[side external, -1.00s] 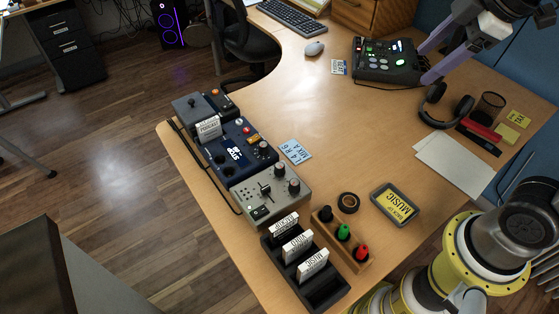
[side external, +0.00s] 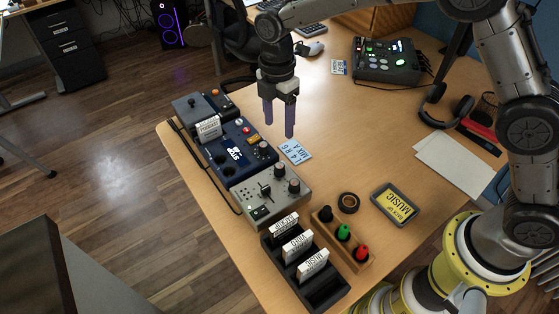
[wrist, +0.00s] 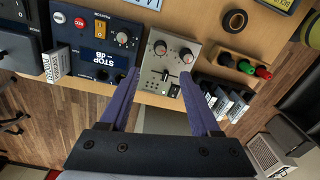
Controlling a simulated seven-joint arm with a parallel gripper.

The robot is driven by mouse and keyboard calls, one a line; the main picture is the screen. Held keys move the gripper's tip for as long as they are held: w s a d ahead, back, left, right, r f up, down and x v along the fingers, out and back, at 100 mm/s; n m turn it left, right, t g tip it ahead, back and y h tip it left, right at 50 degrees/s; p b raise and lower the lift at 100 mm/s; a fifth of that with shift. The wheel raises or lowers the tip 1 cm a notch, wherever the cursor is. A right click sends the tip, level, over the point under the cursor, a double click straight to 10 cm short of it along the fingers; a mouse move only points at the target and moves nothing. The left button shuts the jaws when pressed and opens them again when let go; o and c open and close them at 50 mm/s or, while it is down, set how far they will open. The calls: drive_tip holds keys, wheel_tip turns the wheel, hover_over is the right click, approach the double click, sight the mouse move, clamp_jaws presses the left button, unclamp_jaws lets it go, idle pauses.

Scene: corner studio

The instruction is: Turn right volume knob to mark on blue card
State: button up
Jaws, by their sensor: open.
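The grey mixer (side external: 262,207) sits near the table's left edge with two dark round knobs on its top. One knob (side external: 279,170) is farther back, and the other knob (side external: 294,185) is nearer the front right. In the wrist view they show as a left knob (wrist: 160,47) and a right knob (wrist: 186,55); their pointer angles are too small to read. The blue card (side external: 295,151), reading "MIX A L4 R6", lies beside the mixer. My gripper (side external: 279,128) is open and empty, fingers down, above the area of the blue device and card, apart from the knobs.
A blue device (side external: 232,150) stands beside the mixer. A black rack (side external: 305,275) of label blocks and a wooden holder (side external: 340,238) with coloured pegs stand in front. A tape roll (side external: 348,202) and a yellow "MUSIC" sign (side external: 397,204) lie to the right. The table's middle is clear.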

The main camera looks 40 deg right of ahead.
sight(279, 165)
drive_tip(key=f, duration=1.3)
drive_tip(key=shift+s+f, duration=0.2)
drive_tip(key=shift+f, duration=0.15)
clamp_jaws()
